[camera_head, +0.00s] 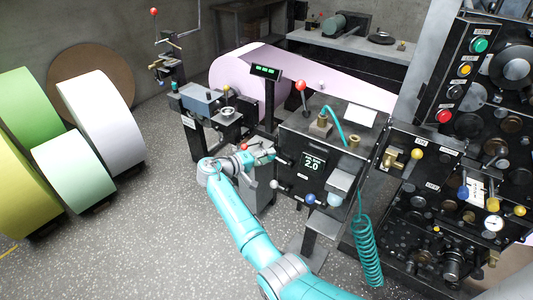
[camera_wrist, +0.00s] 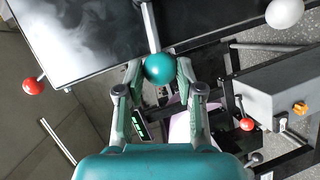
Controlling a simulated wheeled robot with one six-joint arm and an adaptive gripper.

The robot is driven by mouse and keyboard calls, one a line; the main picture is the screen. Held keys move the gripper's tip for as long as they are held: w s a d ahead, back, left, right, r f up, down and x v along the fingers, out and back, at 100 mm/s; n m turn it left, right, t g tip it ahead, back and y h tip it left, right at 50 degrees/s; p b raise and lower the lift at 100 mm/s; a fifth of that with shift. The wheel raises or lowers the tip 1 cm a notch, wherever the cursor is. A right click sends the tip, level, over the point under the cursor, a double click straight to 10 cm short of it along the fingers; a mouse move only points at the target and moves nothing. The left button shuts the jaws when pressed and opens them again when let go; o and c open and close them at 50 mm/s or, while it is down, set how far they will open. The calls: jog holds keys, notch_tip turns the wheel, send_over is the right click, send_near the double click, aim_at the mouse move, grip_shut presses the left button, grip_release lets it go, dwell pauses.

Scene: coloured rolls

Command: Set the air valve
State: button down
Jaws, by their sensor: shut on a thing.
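A teal ball knob (camera_wrist: 159,68) on a metal lever sits between my fingertips in the wrist view. The lever runs from the ball up to the dark machine panel. My gripper (camera_wrist: 160,72) is shut on this ball, with a finger on each side. In the head view my gripper (camera_head: 266,154) is at the left side of the dark machine cabinet (camera_head: 290,185), and the ball is hidden there by the fingers. A small display (camera_head: 313,163) on the cabinet front reads 2.0.
A red-knobbed lever (camera_head: 300,86) stands on the cabinet top. Blue (camera_head: 310,199) and white (camera_head: 335,199) knobs are on its front. A coiled teal hose (camera_head: 367,255) hangs at the right. Coloured rolls (camera_head: 75,185) stand at the left, with clear floor between.

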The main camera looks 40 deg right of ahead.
jog(key=shift+f, duration=0.8)
jog(key=c, duration=1)
grip_release()
jog(key=v, duration=1.2)
jog(key=shift+w, duration=0.1)
